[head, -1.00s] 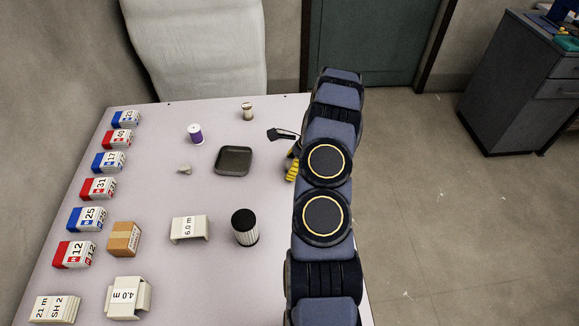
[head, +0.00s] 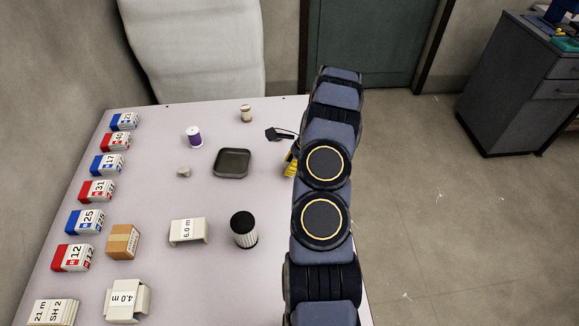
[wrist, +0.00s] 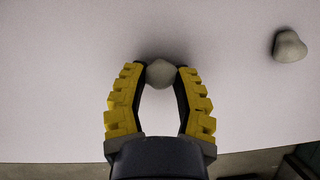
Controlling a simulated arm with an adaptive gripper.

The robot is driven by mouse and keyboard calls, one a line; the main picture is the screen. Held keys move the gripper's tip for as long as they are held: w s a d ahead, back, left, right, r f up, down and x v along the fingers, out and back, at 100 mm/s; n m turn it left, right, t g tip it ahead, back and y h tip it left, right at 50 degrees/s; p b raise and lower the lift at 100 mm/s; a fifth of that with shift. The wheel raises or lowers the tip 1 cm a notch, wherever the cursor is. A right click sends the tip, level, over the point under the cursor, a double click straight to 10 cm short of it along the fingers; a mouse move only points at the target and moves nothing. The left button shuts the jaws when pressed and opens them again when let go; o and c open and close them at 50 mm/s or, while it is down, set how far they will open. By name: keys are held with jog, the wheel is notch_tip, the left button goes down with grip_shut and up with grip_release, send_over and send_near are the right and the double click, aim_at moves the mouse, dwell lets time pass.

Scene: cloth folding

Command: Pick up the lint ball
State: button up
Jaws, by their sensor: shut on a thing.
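A small round grey lint ball (wrist: 160,73) sits between the tips of my gripper's yellow and black fingers in the wrist view. My gripper (head: 290,165) is shut on it, with a tip against each side. In the head view only a bit of yellow finger shows at the table's right side, and my arm hides the held ball. The wrist view does not make clear whether the ball touches the table. A second grey lump (wrist: 290,46) lies apart to the upper right in the wrist view. A small grey lump (head: 183,171) also lies left of the tray in the head view.
The pale table (head: 150,190) holds a dark square tray (head: 232,163), a purple spool (head: 194,137), a smaller spool (head: 246,113), a black ribbed cylinder (head: 244,230) and a dark corded item (head: 278,133). Numbered boxes (head: 87,220) line the left side. The table edge is close to my gripper.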

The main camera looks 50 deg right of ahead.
notch_tip(320, 180, up, 3)
jog(key=shift+s+a+r, duration=0.1)
jog(key=s+a+r, duration=0.9)
jog(key=a, duration=0.1)
jog(key=n, duration=0.2)
send_over(231, 162)
jog(key=s, duration=0.2)
notch_tip(231, 162, down, 8)
jog(key=shift+a+r, duration=0.1)
jog(key=shift+r, duration=0.05)
jog(key=shift+w+d+f, duration=0.2)
jog(key=shift+w, duration=0.05)
jog(key=shift+w+d+f, duration=0.25)
jog(key=shift+w+f, duration=0.25)
jog(key=shift+f, duration=1.6)
